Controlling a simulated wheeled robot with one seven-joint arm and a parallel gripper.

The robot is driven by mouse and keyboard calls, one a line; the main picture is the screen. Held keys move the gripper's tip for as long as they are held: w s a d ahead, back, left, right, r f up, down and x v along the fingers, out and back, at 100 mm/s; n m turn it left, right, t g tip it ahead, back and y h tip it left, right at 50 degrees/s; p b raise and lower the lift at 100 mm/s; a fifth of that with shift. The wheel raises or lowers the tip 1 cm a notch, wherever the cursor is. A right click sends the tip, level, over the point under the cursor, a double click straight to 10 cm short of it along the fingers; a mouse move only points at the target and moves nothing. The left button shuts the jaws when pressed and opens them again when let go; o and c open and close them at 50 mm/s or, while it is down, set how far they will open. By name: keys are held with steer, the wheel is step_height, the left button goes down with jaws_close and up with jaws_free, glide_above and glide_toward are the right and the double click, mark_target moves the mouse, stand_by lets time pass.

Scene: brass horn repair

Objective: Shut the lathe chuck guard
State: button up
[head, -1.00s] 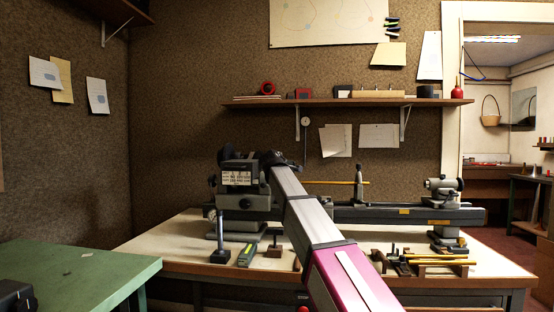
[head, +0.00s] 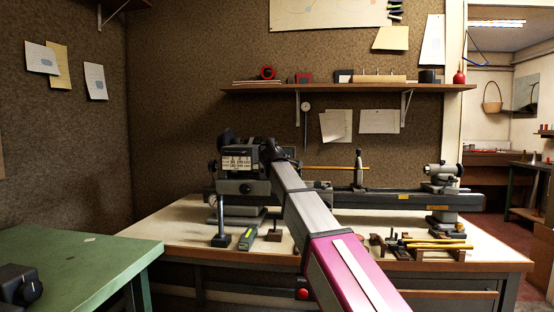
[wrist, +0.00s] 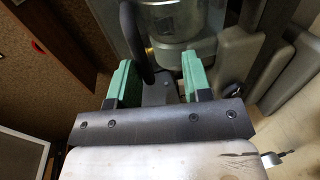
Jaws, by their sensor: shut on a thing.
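The lathe stands on the bench, with its grey headstock (head: 240,185) at the left. My gripper (wrist: 160,68) shows in the wrist view as two green-padded fingers on a dark mount. A dark curved handle (wrist: 128,30) reaches down between the fingers, near the left one, and my gripper is shut on it. I take it for the chuck guard's handle. A silver round lathe part (wrist: 178,22) lies just beyond the fingers. In the head view my arm's end is at the headstock's right side and hides the fingers, the chuck and most of the guard.
The lathe bed (head: 405,200) runs right to the tailstock (head: 442,180). Small tools stand along the bench front, including a dark upright stand (head: 221,222) and a rack with yellow rods (head: 430,243). A green table (head: 75,262) is at the left. A shelf (head: 340,88) hangs above.

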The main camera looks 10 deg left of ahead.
steer(key=shift+r, duration=0.15)
stand_by(0.4)
steer(key=shift+s, duration=0.1)
steer(key=v, duration=1)
steer(key=shift+s, duration=0.25)
steer(key=shift+s, duration=0.1)
